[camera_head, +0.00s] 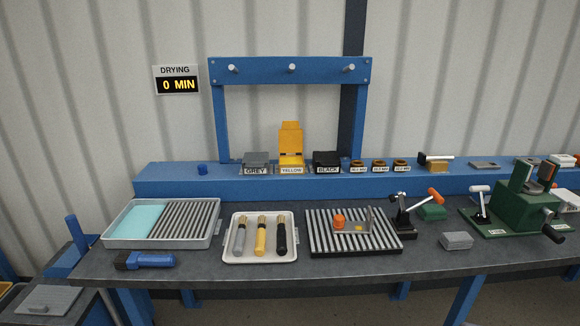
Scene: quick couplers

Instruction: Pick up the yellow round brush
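The yellow round brush (261,236) lies in a white tray (231,256) near the front middle of the bench. It is the middle one of three brushes, with its bristle end toward the back. A grey brush (240,237) lies to its left and a black brush (281,237) to its right. The brushes lie roughly parallel, with narrow gaps between them. My gripper is not in view.
A larger tray (213,236) with a ribbed floor and a teal pad stands to the left. A blue-handled tool (145,261) lies before it. A slatted rack (391,244) with a clamp stands to the right. Labelled containers, including a yellow one (291,147), stand on the blue ledge behind.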

